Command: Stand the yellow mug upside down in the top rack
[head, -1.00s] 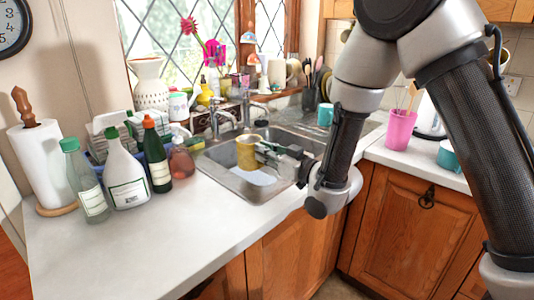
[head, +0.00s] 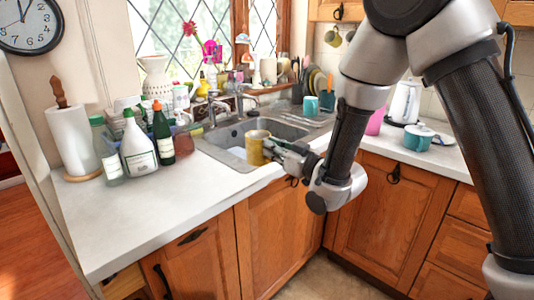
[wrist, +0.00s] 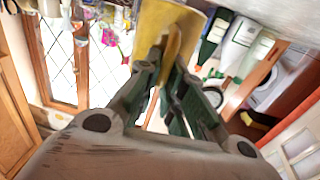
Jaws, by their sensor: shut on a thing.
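The yellow mug (head: 257,147) is in my gripper (head: 272,149), held above the front part of the sink in the head view. In the wrist view the yellow mug (wrist: 178,28) fills the top middle, and my gripper's dark fingers (wrist: 165,75) are shut on it. In the head view the mug looks roughly upright, with its rim at the top. The wrist picture is turned, so the mug's tilt is hard to tell there.
A steel sink (head: 225,140) is set in the white counter (head: 150,215). Bottles (head: 138,152) and a paper towel roll (head: 73,138) crowd the left. A teal mug (head: 311,104) stands behind the sink, and teal crockery (head: 418,140) stands on the right counter. The front left counter is clear.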

